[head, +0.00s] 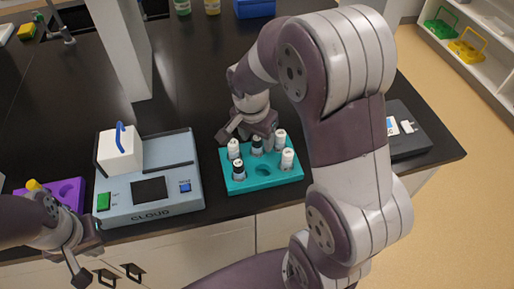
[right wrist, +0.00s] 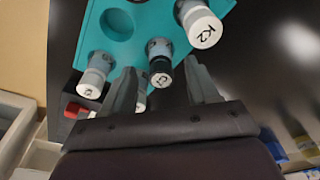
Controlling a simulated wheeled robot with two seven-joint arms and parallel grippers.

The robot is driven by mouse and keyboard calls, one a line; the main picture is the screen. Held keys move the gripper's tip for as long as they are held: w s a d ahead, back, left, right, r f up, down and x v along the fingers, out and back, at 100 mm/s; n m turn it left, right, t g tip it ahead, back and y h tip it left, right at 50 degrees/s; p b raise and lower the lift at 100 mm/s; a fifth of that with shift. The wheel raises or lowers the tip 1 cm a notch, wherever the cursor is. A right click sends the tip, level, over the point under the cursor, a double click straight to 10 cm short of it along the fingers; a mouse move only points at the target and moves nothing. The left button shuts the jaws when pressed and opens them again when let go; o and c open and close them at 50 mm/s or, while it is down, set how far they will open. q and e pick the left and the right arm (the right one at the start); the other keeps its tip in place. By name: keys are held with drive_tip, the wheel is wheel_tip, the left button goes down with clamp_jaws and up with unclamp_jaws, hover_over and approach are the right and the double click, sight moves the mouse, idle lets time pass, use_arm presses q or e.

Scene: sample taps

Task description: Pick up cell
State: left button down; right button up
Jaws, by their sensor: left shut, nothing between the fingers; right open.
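Several small capped cells stand upright in a teal rack (head: 264,186), with one front hole empty. A dark-capped cell (head: 256,146) is in the back row; white-capped cells (head: 233,149) stand on both sides of it. My right gripper (head: 248,135) is open at the back of the rack. In the right wrist view a dark-capped cell (right wrist: 161,72) shows between its fingertips, not gripped. A white-capped cell marked K2 (right wrist: 204,28) is nearby. My left gripper (head: 80,268) is shut and empty at the lower left.
A grey-blue instrument marked CLOUD (head: 150,212) stands left of the rack, with a white block (head: 119,152) with a blue handle on it. A purple holder (head: 68,190) is further left. A white post (head: 122,50) rises behind. A dark device (head: 408,135) is at right.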

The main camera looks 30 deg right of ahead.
drive_tip(key=f, duration=0.2)
drive_tip(key=shift+w+d+f, duration=0.15)
drive_tip(key=shift+d+f, duration=0.1)
drive_tip(key=shift+f, duration=0.1)
drive_tip(key=shift+w+f, duration=0.1)
drive_tip(key=shift+a, duration=0.1)
drive_tip(key=c, duration=0.9)
